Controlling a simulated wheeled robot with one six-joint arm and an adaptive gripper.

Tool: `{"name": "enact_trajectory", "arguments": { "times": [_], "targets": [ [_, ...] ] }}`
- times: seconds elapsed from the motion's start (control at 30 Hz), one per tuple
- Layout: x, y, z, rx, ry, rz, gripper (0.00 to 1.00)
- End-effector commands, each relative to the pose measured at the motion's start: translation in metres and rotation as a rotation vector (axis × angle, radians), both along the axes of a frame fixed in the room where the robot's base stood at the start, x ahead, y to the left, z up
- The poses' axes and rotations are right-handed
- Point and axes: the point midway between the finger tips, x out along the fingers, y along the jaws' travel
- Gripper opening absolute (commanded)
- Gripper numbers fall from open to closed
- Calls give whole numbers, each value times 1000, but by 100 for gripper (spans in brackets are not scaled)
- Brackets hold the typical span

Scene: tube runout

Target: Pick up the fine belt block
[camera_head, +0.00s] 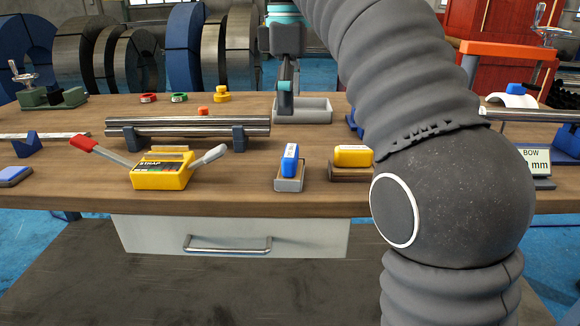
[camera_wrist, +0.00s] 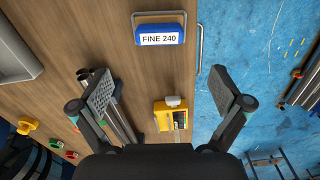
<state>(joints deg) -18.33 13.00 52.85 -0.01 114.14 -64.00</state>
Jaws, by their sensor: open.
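The fine belt block is blue with a white label reading "FINE 240" (camera_wrist: 160,30). It sits in a grey holder near the table's front edge, and it also shows in the head view (camera_head: 290,160). My gripper (camera_wrist: 163,88) is open and empty, with its two fingers spread wide. In the wrist view the block lies beyond the fingertips, at the top. In the head view my gripper (camera_head: 287,98) hangs over the table, behind the block and apart from it. My arm covers part of the right side of the table.
A yellow block (camera_head: 353,155) in a brown holder stands close right of the blue block. A yellow strap tool (camera_head: 160,176) with red and grey handles lies to the left. Steel tubes (camera_head: 186,126) rest on supports behind it. A grey tray (camera_head: 316,109) is at the back.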

Motion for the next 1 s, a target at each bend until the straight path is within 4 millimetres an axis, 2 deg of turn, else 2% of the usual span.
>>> {"name": "enact_trajectory", "arguments": {
  "times": [0.5, 0.77, 1.0],
  "targets": [
    [-1, -1, -69, -1, 2, -3, 100],
    [0, -1, -85, -1, 2, -3, 100],
    [0, -2, -118, -1, 2, -4, 100]
  ]
}}
